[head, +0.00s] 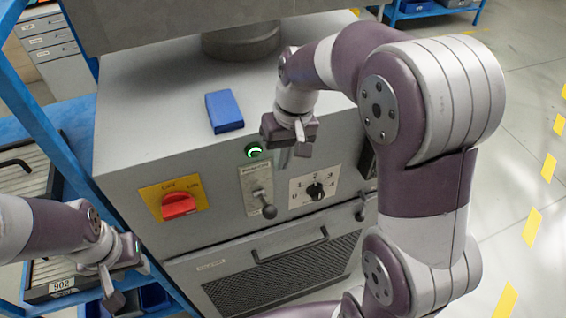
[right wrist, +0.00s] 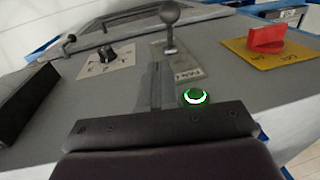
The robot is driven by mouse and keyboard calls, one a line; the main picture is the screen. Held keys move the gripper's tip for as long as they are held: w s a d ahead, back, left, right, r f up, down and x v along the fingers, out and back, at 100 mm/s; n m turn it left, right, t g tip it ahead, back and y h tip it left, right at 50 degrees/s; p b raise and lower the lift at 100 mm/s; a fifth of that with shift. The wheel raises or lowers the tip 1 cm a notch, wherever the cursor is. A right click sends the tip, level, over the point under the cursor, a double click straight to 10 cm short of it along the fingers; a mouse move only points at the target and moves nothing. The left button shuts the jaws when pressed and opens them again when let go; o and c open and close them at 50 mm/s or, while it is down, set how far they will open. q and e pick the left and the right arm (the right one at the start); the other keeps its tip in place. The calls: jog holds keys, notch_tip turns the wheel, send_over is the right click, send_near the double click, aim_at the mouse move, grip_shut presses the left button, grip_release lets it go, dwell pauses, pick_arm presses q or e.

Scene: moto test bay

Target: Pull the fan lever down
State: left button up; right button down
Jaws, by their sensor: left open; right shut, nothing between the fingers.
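The fan lever (head: 268,209) sticks out of a pale plate on the grey cabinet's front. Its dark ball knob shows near the plate's lower end in the head view. In the right wrist view the lever (right wrist: 169,25) stands clear beyond the fingertips, its plate partly hidden by them. My right gripper (head: 299,133) is shut and empty, above and to the right of the lever and apart from it. Its closed fingers also show in the right wrist view (right wrist: 162,86). My left gripper (head: 128,279) is open at the lower left, away from the lever.
A red switch (head: 179,206) on a yellow plate is left of the lever; a black rotary knob (head: 315,191) is right. A lit green button (head: 254,150) sits above the lever. A blue block (head: 224,111) lies on the cabinet top. A blue rack (head: 45,115) stands left.

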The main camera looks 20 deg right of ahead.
notch_tip(320, 180, down, 3)
jog(key=b, duration=0.2)
jog(key=p, duration=0.4)
send_over(265, 204)
jog(key=s+d, duration=0.1)
jog(key=d, duration=0.1)
jog(key=shift+f, duration=2.25)
pick_arm(q)
jog(key=shift+f, duration=0.15)
pick_arm(e)
jog(key=shift+s, duration=0.15)
pick_arm(q)
jog(key=shift+w+b, duration=0.1)
jog(key=shift+b, duration=0.2)
